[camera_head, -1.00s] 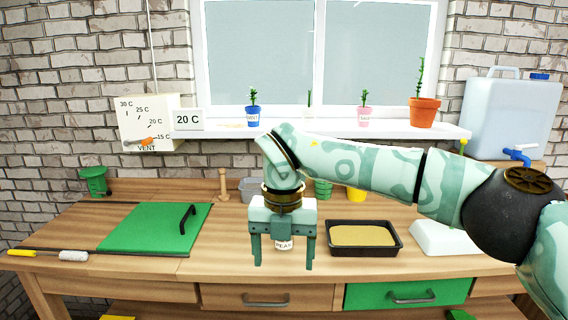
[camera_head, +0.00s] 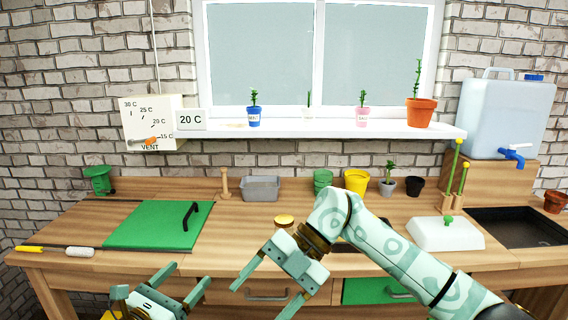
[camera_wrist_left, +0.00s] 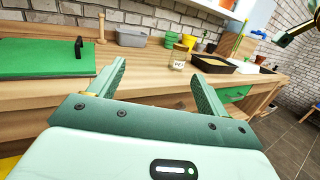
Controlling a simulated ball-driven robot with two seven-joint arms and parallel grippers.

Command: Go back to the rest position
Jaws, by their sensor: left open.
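My left gripper (camera_head: 189,274) is low at the bottom edge of the head view, in front of the bench, with its fingers apart and empty. In the left wrist view the two fingers of the left gripper (camera_wrist_left: 158,70) are wide apart, with nothing between them. My right gripper (camera_head: 257,303), on the arm from the right, hangs in front of the bench's front edge. Its fingers are apart and empty. A small labelled jar (camera_wrist_left: 178,60) stands on the bench. In the head view only the golden top of the jar (camera_head: 284,219) shows above the right gripper.
The wooden bench (camera_head: 235,217) carries a green board (camera_head: 150,229), a grey bin (camera_head: 260,188), several pots and a white lidded box (camera_head: 445,234). The black tray (camera_wrist_left: 210,66) is mostly behind my right arm in the head view. A green drawer (camera_head: 375,291) is below.

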